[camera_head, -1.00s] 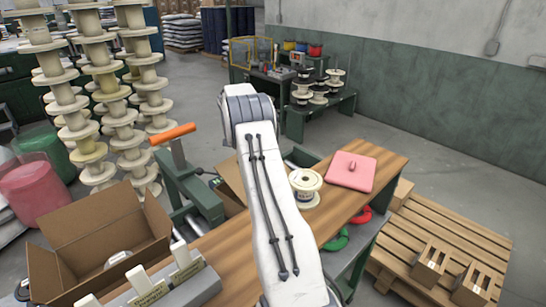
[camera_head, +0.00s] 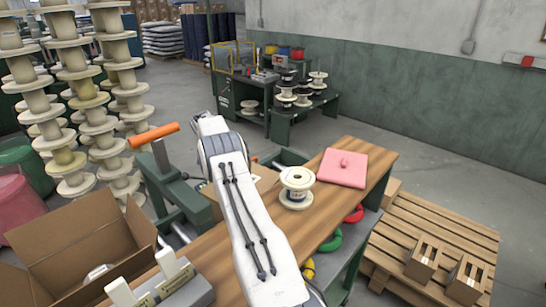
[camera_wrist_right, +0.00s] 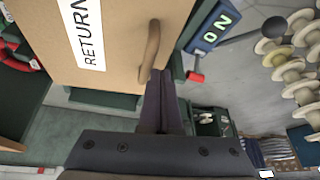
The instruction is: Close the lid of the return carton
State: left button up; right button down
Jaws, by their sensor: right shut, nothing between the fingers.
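In the right wrist view a tan cardboard panel of the return carton (camera_wrist_right: 120,30) fills the upper left. It bears a white label reading RETURN and a curved brown handle (camera_wrist_right: 149,52). My right gripper (camera_wrist_right: 163,90) is shut and empty, its dark fingers close to the handle's lower end; I cannot tell whether they touch. In the head view part of a cardboard box (camera_head: 266,184) shows behind my right arm, on the bench's far side. My arm hides the gripper and much of that box there, so the lid's angle is unclear. My left gripper is out of view.
On the wooden bench (camera_head: 335,222) stand a cream spool (camera_head: 296,187) and a pink pad (camera_head: 343,167). An open carton (camera_head: 95,232) stands at lower left. A green stand with an orange handle (camera_head: 153,135) rises left of my arm. Stacked spools stand behind it.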

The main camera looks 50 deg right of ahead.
jog(key=shift+w+a+f, duration=0.1)
jog(key=shift+w+f, duration=0.05)
jog(key=shift+f, duration=0.15)
jog(key=p+v, duration=0.1)
jog(key=v, duration=0.9)
jog(key=shift+r, duration=0.25)
jog(key=shift+a, duration=0.1)
